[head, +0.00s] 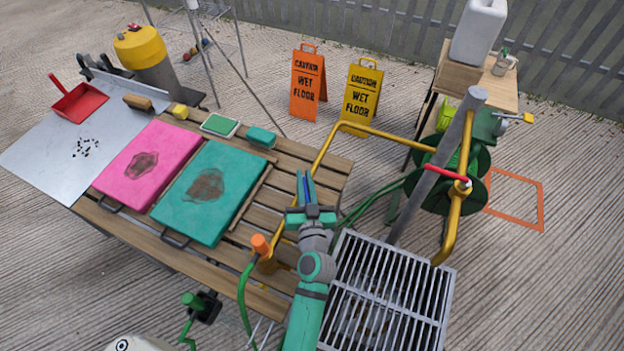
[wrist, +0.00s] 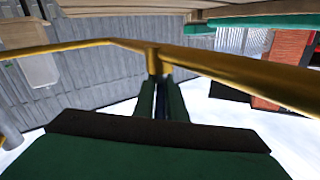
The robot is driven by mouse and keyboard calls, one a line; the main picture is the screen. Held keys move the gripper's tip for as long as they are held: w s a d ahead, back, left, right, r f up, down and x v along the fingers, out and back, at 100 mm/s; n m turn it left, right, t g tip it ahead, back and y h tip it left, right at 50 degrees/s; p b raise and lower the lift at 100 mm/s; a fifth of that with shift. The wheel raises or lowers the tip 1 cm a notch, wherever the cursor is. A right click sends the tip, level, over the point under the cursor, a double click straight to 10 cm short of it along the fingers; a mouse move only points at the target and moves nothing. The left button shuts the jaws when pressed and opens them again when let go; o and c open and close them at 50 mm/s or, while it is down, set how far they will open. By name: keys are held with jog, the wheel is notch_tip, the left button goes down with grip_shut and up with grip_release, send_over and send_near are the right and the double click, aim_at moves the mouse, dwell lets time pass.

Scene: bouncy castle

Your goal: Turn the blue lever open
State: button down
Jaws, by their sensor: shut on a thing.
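My gripper (head: 305,180) is over the wooden slatted table, close to the yellow pipe frame (head: 322,150). Its fingers are shut on the narrow blue lever (head: 300,186), which shows as a blue strip between them. In the wrist view my gripper (wrist: 161,92) reaches up to the yellow pipe (wrist: 225,70), and the blue lever (wrist: 161,104) is a dark blue sliver between the fingers. The fingers hide most of the lever, so its angle is hard to tell.
A red lever (head: 446,173) sits on the pipe by a grey post (head: 428,182). A metal grate (head: 385,290) lies right of my arm. Pink (head: 150,165) and teal (head: 212,192) mats lie left on the table. A green hose reel (head: 470,180) stands right.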

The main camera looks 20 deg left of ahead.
jog(key=shift+a+m+t+h, duration=0.15)
jog(key=shift+m+t+h, duration=0.75)
jog(key=shift+h, duration=0.5)
jog(key=c, duration=1.8)
grip_release()
jog(key=shift+s, duration=0.1)
jog(key=shift+c, duration=0.2)
